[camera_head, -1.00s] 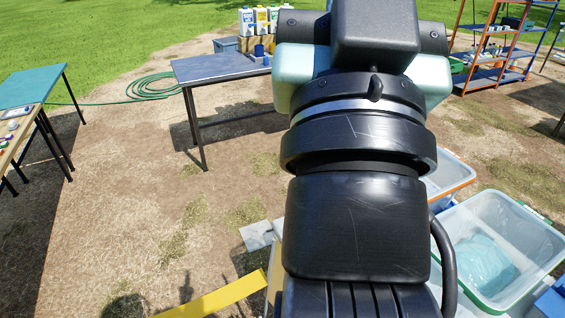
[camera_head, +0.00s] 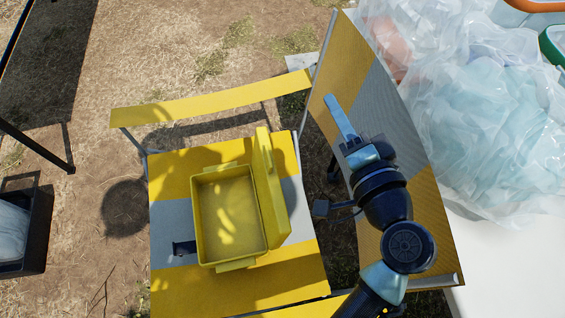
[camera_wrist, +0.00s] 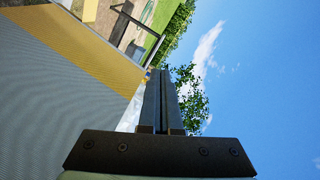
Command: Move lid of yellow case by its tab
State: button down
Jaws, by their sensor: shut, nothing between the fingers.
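The yellow case (camera_head: 228,215) sits on the seat of a yellow and grey striped chair (camera_head: 180,215). It is open at the top and looks empty. Its yellow lid (camera_head: 272,190) stands raised along the case's right side, roughly upright. A small tab sticks out at the case's near edge; I cannot make out the lid's own tab clearly. My gripper (camera_head: 330,99) is to the right of the lid and apart from it, in front of the chair's backrest (camera_head: 405,150). Its fingers are together and empty; they also show closed in the wrist view (camera_wrist: 161,73).
The chair's yellow armrest (camera_head: 210,103) runs beyond the case. A small dark object (camera_head: 184,248) lies on the seat left of the case. Clear plastic bags (camera_head: 480,120) lie right of the backrest. A dark crate (camera_head: 22,235) stands at the far left.

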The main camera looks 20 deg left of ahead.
aim_at(269, 188)
jog(key=s+f+m+y+b, duration=0.1)
jog(key=s+f+m+b, duration=0.2)
jog(key=f, duration=0.4)
jog(key=s+f+g+y+b, duration=0.1)
jog(key=s+f+b, duration=0.25)
jog(key=f, duration=0.25)
jog(key=s+f+m+y+b, duration=0.1)
jog(key=s+f+m+b, duration=0.2)
jog(key=f, duration=0.4)
jog(key=w+a+n+b, duration=0.1)
jog(key=w+a+b, duration=0.2)
jog(key=w+a, duration=0.3)
jog(key=shift+a+f, duration=0.15)
jog(key=shift+a, duration=0.75)
jog(key=shift+a, duration=0.1)
